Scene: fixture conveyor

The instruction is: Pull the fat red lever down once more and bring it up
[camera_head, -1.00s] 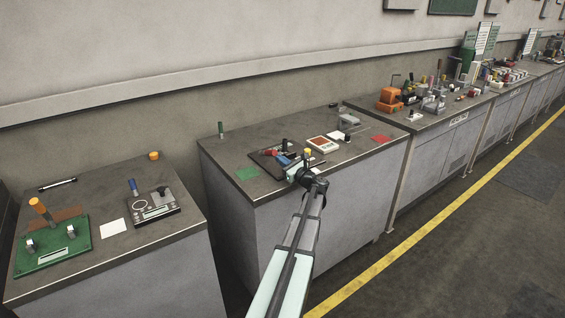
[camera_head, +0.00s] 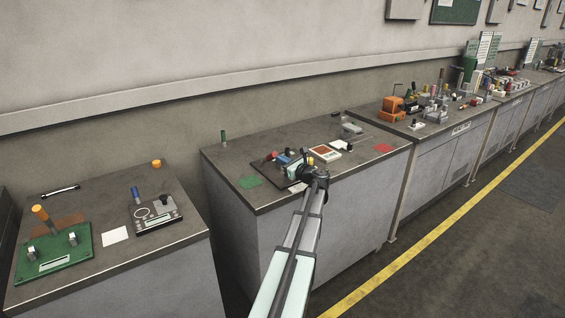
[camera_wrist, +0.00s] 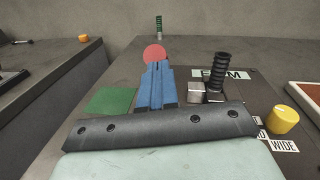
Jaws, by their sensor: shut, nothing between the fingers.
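The fat red lever's round red knob (camera_wrist: 154,52) shows just past my fingertips in the wrist view, and its shaft is hidden behind my fingers. The red knob also shows in the head view (camera_head: 271,156), at the left of the dark lever panel (camera_head: 262,165). My gripper (camera_wrist: 155,66) has blue fingers that are shut together with nothing between them. They point toward the red knob. I cannot tell whether they touch it. In the head view my gripper (camera_head: 284,155) is just right of the knob.
A black ribbed handle (camera_wrist: 221,70) stands close right of my fingers, and a yellow knob (camera_wrist: 284,119) is further right. A green mat (camera_wrist: 111,101) lies flat to the left. A green post (camera_wrist: 158,25) stands at the back. A red-and-white box (camera_head: 325,151) sits right of the panel.

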